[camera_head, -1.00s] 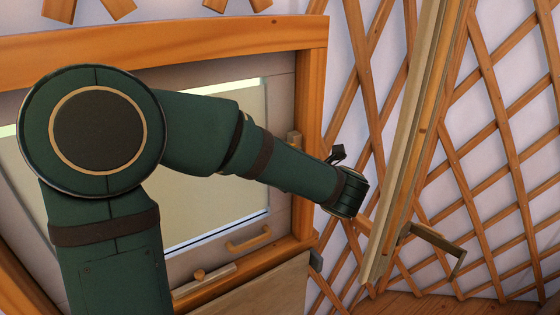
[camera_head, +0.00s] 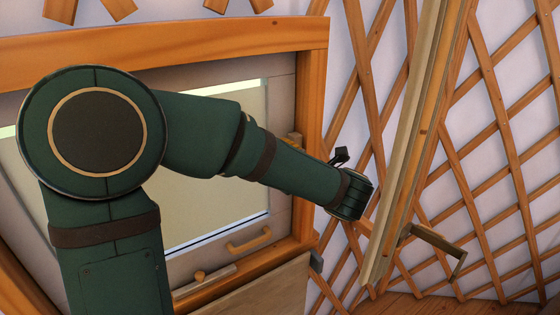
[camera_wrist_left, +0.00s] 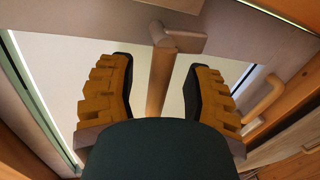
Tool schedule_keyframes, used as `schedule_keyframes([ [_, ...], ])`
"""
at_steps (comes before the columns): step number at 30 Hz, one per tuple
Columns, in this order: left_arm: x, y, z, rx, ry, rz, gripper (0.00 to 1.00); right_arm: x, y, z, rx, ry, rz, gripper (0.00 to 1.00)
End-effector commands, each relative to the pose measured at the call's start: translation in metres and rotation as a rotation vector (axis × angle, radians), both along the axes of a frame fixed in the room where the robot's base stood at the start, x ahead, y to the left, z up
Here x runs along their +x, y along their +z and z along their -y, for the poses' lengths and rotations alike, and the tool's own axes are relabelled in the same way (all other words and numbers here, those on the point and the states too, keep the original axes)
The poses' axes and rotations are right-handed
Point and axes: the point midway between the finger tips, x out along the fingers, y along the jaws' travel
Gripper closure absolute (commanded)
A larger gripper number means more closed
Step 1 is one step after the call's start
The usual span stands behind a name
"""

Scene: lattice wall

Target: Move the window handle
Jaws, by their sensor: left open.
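In the left wrist view, a brown wooden window handle (camera_wrist_left: 165,75) is fixed to the grey sash at the top. A short crosspiece and a long bar show, the bar running down toward the camera. My left gripper (camera_wrist_left: 162,90) is open, with one yellow-and-black finger on each side of the bar, apart from it. The bar's lower end is hidden behind my dark wrist. In the head view, part of the handle (camera_head: 295,139) shows on the window's right side, just above my green left arm. The left fingers are not clearly visible there. My right gripper is not in view.
The window's orange frame (camera_head: 312,100) surrounds a pale pane. An upright wooden panel (camera_head: 410,150) with another handle (camera_head: 437,240) stands close right of my wrist. Lattice wall lies behind.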

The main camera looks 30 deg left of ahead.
Motion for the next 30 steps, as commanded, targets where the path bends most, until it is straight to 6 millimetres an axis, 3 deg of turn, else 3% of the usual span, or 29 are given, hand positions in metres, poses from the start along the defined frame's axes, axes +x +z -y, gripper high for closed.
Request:
schedule_keyframes([
  [15,-0.037,0.018,0.086,0.0,-0.003,0.0,0.5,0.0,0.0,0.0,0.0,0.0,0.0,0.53],
  [21,-0.044,0.021,0.1,0.0,0.0,-0.001,0.5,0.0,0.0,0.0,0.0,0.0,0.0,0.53],
  [30,-0.045,0.022,0.102,0.0,0.0,-0.001,0.5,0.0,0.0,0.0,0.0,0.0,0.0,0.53],
])
